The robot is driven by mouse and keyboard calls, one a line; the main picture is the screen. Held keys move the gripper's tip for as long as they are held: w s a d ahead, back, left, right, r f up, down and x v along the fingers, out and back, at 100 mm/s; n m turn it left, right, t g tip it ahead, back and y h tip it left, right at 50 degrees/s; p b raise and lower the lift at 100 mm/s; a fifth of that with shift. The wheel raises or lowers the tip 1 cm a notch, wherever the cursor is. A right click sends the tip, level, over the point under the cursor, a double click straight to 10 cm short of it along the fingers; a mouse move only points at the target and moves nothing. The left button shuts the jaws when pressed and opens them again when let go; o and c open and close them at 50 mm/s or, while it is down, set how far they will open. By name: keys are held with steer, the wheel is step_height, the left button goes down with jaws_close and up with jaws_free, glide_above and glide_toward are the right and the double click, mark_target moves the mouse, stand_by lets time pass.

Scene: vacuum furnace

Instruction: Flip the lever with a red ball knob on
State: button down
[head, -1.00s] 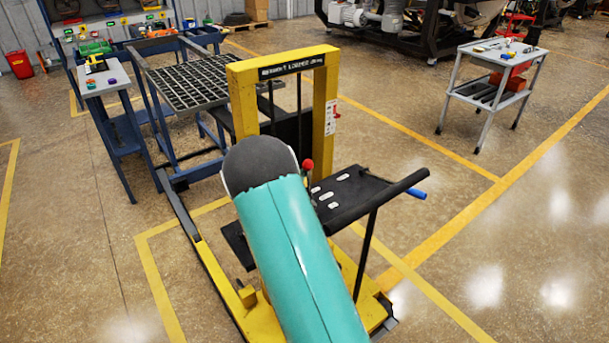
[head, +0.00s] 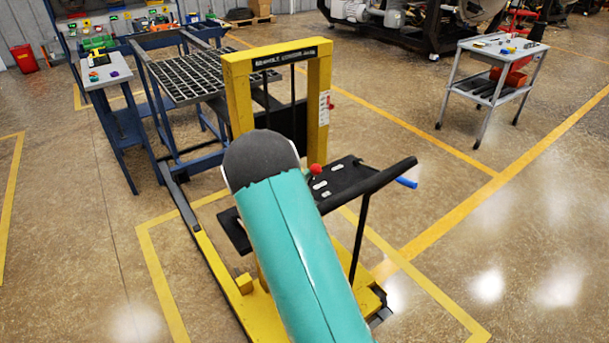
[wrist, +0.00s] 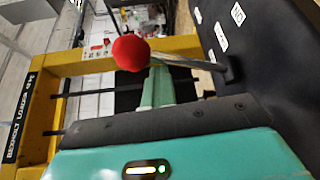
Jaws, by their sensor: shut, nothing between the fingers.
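The red ball knob (head: 316,169) sits just right of my arm's end in the head view, beside the pallet stacker's black panel. In the wrist view the knob (wrist: 130,53) is large and close. Its thin metal lever (wrist: 185,62) runs right to a base on the black panel (wrist: 262,75). My gripper (wrist: 158,68) shows as pale green fingers, closed and empty, close to the knob and lever. I cannot tell whether they touch. In the head view the gripper is hidden behind my arm.
The yellow stacker frame (head: 237,95) rises behind the lever. Its black handle (head: 385,177) with a blue end sticks out right. A blue rack with a grid top (head: 195,78) stands at left, a grey cart (head: 502,50) at upper right. Floor at right is clear.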

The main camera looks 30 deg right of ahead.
steer(key=shift+s+d+f, duration=0.25)
steer(key=shift+s+f, duration=0.1)
steer(key=shift+f, duration=0.05)
steer(key=shift+w+r, duration=0.1)
